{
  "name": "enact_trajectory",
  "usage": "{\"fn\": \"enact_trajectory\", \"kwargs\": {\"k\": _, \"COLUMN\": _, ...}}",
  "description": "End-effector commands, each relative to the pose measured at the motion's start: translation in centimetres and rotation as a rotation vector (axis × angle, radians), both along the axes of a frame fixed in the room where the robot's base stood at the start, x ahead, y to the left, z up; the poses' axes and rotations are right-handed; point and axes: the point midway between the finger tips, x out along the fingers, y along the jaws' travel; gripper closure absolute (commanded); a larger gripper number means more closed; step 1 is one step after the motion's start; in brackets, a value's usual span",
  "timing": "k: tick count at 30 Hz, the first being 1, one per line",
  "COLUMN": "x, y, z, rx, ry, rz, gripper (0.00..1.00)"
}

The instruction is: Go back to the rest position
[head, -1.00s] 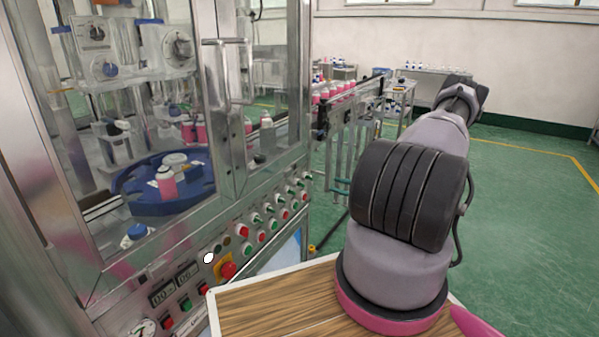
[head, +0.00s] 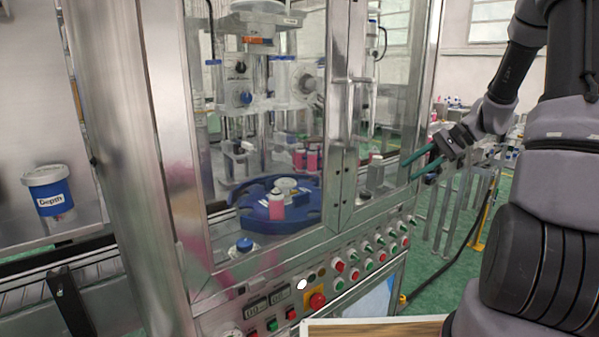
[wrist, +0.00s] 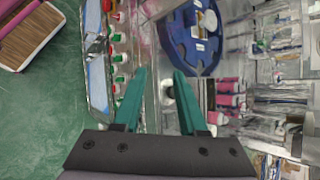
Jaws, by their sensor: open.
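My gripper (head: 428,161) is at the end of my raised arm on the right of the head view, in front of the right part of the crimping machine's doors (head: 352,110). Its two teal fingers are apart with nothing between them. The wrist view shows the same open fingers (wrist: 160,88), pointing toward the machine's front, with the row of buttons to their left.
The control panel (head: 330,275) with buttons runs below the doors. A white and blue tub labelled Depth (head: 48,192) stands at the left. A wood-topped surface (head: 400,330) lies at the bottom edge. Green floor (head: 432,255) is open at the right.

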Motion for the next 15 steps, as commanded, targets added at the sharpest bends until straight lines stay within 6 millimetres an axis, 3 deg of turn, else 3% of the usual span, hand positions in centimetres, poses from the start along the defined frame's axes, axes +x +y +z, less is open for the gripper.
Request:
{"fn": "enact_trajectory", "kwargs": {"k": 1, "x": -1.1, "y": 1.2, "z": 1.9, "rx": -0.063, "ry": -0.023, "rz": 0.036, "gripper": 0.59}}
{"fn": "enact_trajectory", "kwargs": {"k": 6, "x": -5.0, "y": 3.8, "z": 6.5, "rx": -0.254, "ry": -0.09, "rz": 0.124, "gripper": 0.59}}
{"fn": "enact_trajectory", "kwargs": {"k": 15, "x": -12.8, "y": 6.7, "z": 13.1, "rx": -0.55, "ry": -0.281, "rz": 0.211, "gripper": 0.59}}
